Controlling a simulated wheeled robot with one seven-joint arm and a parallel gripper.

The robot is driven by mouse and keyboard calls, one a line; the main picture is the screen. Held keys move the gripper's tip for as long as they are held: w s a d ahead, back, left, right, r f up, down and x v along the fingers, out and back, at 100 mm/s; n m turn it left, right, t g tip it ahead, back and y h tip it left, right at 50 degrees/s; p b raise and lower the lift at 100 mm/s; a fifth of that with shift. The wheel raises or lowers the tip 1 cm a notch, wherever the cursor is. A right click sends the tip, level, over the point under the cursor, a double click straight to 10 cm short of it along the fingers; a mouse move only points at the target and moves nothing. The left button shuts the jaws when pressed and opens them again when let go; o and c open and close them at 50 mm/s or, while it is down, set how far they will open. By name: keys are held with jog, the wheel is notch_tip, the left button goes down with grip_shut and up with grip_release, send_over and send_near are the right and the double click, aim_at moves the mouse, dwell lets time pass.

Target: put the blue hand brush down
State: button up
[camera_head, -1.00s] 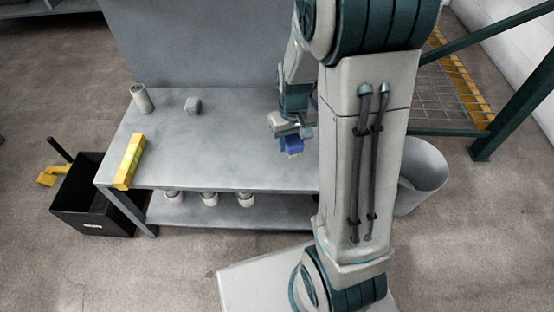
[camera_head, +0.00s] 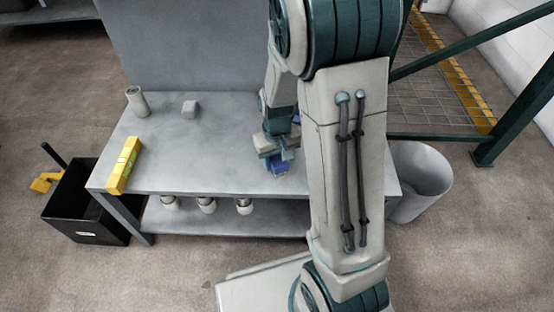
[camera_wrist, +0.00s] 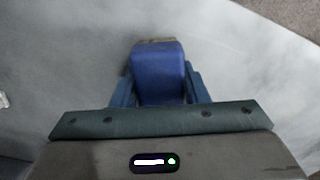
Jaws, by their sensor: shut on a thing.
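The blue hand brush (camera_head: 279,169) is in my gripper (camera_head: 275,155), over the right part of the grey workbench (camera_head: 215,165). In the wrist view the brush (camera_wrist: 158,72) sits between the two fingers of my gripper (camera_wrist: 160,88), which is shut on it. The bench top fills most of the wrist view behind the brush. I cannot tell whether the brush touches the bench top. My arm hides part of the bench's right end in the head view.
A yellow level (camera_head: 124,165) lies at the bench's left edge. Several white items sit on the lower shelf. A black crate (camera_head: 75,205) is left, a grey bin (camera_head: 420,178) right. The bench middle is clear.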

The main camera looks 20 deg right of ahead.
aim_at(277, 157)
jog(key=o, duration=1.1)
jog(key=shift+f, duration=0.1)
notch_tip(277, 157, up, 12)
jog(key=p, duration=0.5)
jog(key=shift+f, duration=0.25)
jog(key=s+r+t, duration=0.1)
jog(key=s+r, duration=0.7)
jog(key=s, duration=0.5)
jog(key=shift+s+a+m, duration=0.2)
jog(key=shift+a+m, duration=0.05)
jog(key=shift+m, duration=0.15)
